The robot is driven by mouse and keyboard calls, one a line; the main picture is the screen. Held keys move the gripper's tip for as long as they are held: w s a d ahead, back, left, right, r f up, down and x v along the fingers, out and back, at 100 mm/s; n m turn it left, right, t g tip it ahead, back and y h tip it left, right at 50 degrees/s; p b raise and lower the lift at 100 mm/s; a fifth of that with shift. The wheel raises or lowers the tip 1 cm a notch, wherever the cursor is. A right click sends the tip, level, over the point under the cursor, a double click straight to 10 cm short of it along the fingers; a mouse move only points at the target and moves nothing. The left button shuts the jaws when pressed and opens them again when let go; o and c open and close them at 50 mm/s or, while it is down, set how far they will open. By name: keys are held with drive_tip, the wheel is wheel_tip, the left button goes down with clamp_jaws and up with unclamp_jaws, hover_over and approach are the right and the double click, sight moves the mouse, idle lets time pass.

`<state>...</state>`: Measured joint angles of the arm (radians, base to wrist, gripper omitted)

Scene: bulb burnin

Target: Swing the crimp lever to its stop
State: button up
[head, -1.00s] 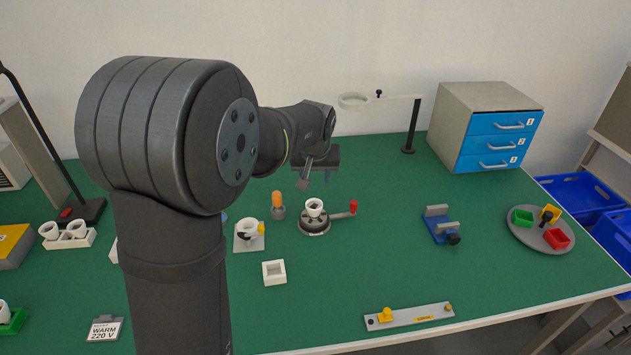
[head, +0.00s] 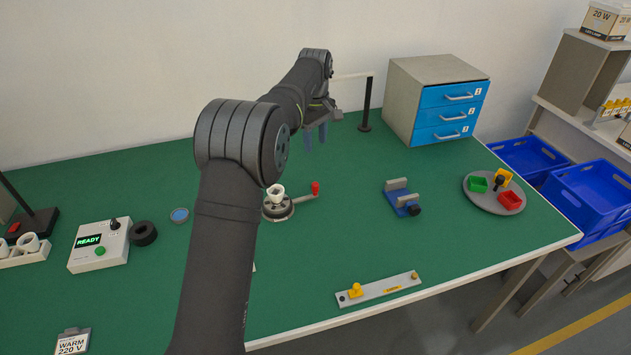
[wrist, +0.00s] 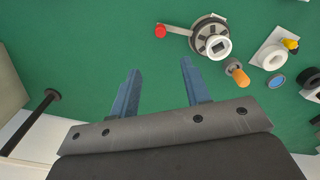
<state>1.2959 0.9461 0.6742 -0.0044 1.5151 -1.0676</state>
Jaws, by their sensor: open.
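The crimp lever is a grey arm with a red knob (head: 315,188), which also shows in the wrist view (wrist: 160,31). It points right from a round dark fixture (head: 277,210) with a white cup-shaped part (head: 275,192) on top. In the wrist view the fixture (wrist: 212,38) is at the upper right, with the lever reaching left. My gripper (head: 315,137) is behind the lever, over the table, apart from it and pointing down. In the wrist view my gripper's (wrist: 158,78) two blue fingers are spread with nothing between them.
An orange-topped peg (wrist: 238,75) stands close to the fixture. A blue clamp-like block (head: 402,200) and a round tray (head: 480,200) with small bins are to the right. A lamp post (head: 367,105) and drawer cabinet (head: 420,80) stand behind. Green table is clear around the lever's right.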

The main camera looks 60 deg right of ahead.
sight(316, 184)
wheel_tip(316, 184, down, 16)
drive_tip(key=shift+r, duration=0.2)
clamp_jaws()
